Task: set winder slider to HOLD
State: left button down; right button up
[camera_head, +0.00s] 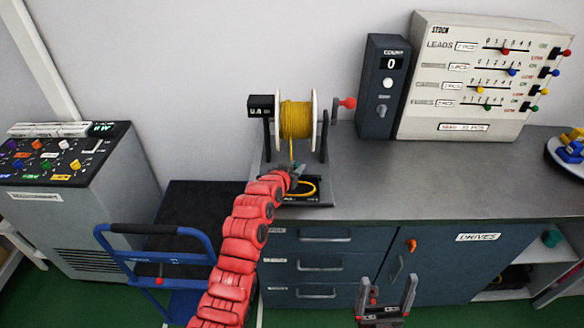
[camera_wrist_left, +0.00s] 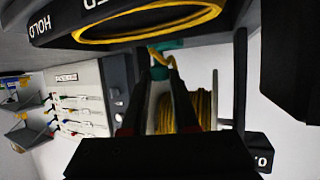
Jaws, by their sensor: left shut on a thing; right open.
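The winder, with its spool of yellow cable (camera_head: 296,119) between white flanges, stands on the grey counter. Its base (camera_head: 318,203) lies below the spool and carries a loop of yellow cable. The slider's exact position is hidden. My right gripper (camera_head: 388,292) is open and empty, low before the cabinet.
A red-knobbed crank (camera_head: 347,103) sticks out right of the spool, close to a dark counter box (camera_head: 383,88). A leads panel (camera_head: 475,78) stands behind. A blue cart (camera_head: 165,240) and a control console (camera_head: 70,200) are at left. The counter's right half is largely clear.

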aim_at(315, 182)
pick_arm(q)
jog(key=d, duration=0.5)
jog(key=shift+d+f+b, duration=0.1)
jog(key=shift+d+b, duration=0.25)
jog(key=shift+d, duration=0.35)
jog(key=shift+a, duration=0.1)
jog(key=c, duration=1.1)
grip_release()
jog(key=o, duration=0.4)
jog(key=shift+d, duration=0.2)
jog(key=shift+s+a, duration=0.1)
jog(key=shift+a, duration=0.05)
